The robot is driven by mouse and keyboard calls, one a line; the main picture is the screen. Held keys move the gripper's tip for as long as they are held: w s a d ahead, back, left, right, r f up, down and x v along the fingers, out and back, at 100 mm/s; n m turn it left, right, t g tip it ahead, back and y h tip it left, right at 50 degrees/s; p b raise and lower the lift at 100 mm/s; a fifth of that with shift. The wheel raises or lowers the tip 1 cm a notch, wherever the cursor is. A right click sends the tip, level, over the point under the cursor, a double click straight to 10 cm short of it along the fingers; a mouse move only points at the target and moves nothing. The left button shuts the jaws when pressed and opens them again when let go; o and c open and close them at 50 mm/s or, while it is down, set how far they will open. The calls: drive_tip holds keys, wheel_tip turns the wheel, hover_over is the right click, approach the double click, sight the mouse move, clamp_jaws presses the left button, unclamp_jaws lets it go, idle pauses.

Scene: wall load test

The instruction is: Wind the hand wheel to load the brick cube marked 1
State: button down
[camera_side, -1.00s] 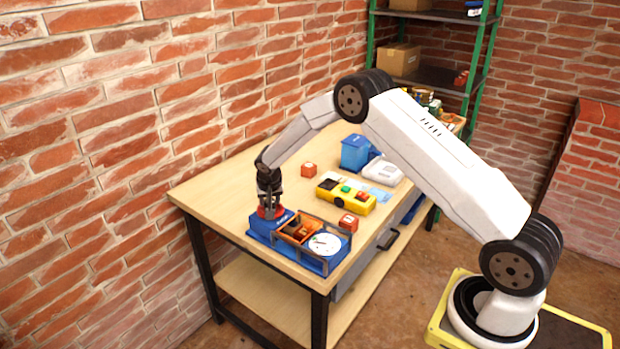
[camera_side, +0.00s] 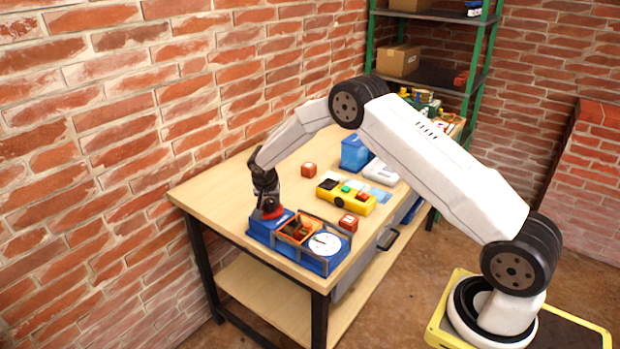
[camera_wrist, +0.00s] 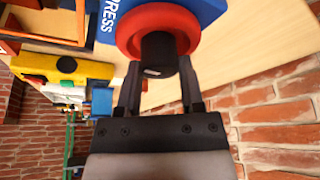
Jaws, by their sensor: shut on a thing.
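The blue press (camera_side: 265,226) stands on the near end of the workbench, with its red hand wheel (camera_side: 267,213) at the left end. My gripper (camera_side: 266,203) points down over the wheel. In the wrist view my gripper (camera_wrist: 158,76) is shut on the black hub in the middle of the red hand wheel (camera_wrist: 157,14). An orange frame (camera_side: 283,235) sits in the middle of the press with brick-coloured contents, partly hidden by its walls. A white dial (camera_side: 326,245) is at the right end. No number on a cube is readable.
A yellow button box (camera_side: 345,197) and a blue bin (camera_side: 355,152) stand behind. The brick wall is close on the left.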

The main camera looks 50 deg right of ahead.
sight(269, 216)
drive_tip(key=shift+c, duration=1.1)
unclamp_jaws()
drive_tip(key=shift+r, duration=0.15)
drive_tip(key=v, duration=0.7)
drive_tip(key=shift+r, duration=0.25)
drive_tip(key=shift+s+a, duration=0.15)
drive_tip(key=shift+s, duration=0.05)
drive_tip(key=s+a+r+n+y, duration=0.1)
drive_tip(key=s+a+n, duration=0.2)
drive_tip(key=s, duration=0.6)
drive_tip(key=s+a+r+n+y, duration=0.1)
drive_tip(key=s+a+n, duration=0.3)
drive_tip(key=s, duration=0.6)
drive_tip(key=s+a+r+n+y, duration=0.1)
drive_tip(key=s+a+r+n, duration=0.1)
drive_tip(key=s, duration=0.8)
drive_tip(key=shift+a+r+n+y, duration=0.2)
drive_tip(key=shift+a+n+y, duration=0.2)
drive_tip(key=shift+a+n, duration=0.5)
drive_tip(key=shift+s+d, duration=0.1)
